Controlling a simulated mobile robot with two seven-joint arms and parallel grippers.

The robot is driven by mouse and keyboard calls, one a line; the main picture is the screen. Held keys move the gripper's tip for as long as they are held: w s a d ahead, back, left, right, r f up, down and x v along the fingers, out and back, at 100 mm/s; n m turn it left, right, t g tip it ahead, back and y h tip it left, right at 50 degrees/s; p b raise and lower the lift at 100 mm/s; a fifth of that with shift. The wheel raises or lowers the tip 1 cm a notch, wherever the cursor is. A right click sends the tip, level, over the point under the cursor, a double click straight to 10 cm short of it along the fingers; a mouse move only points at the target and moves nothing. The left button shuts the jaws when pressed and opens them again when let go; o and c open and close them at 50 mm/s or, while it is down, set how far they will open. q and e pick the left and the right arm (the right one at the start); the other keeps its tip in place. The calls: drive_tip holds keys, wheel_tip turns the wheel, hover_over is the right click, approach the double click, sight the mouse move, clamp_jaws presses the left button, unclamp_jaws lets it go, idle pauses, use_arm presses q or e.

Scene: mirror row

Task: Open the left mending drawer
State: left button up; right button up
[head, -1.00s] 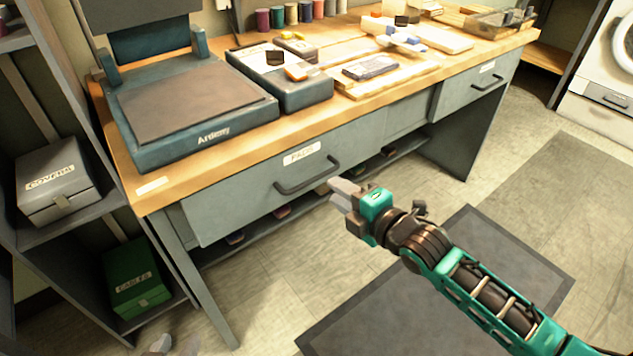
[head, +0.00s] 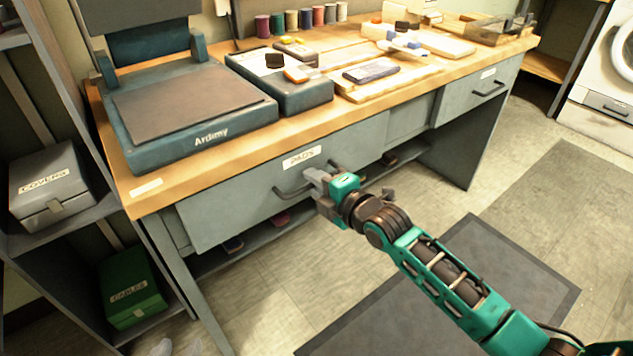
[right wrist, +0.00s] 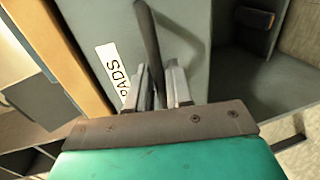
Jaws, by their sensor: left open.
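The left drawer (head: 240,208), grey with a "PADS" label (head: 301,157), is under the wooden worktop and looks closed. Its dark bar handle (head: 291,190) also shows in the right wrist view (right wrist: 149,38). My right gripper (head: 314,178) is at the right part of this handle. In the right wrist view the bar runs between the two fingers of my right gripper (right wrist: 158,88); I cannot tell whether they press on it.
A second drawer (head: 470,98) is at the worktop's right end. A side shelf holds a grey box (head: 52,185) and a green box (head: 130,285). The floor in front is clear.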

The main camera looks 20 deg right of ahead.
use_arm(q)
drive_tip(key=shift+f, duration=0.1)
use_arm(e)
clamp_jaws()
use_arm(q)
drive_tip(key=shift+a, duration=0.1)
use_arm(e)
drive_tip(key=shift+s, duration=0.15)
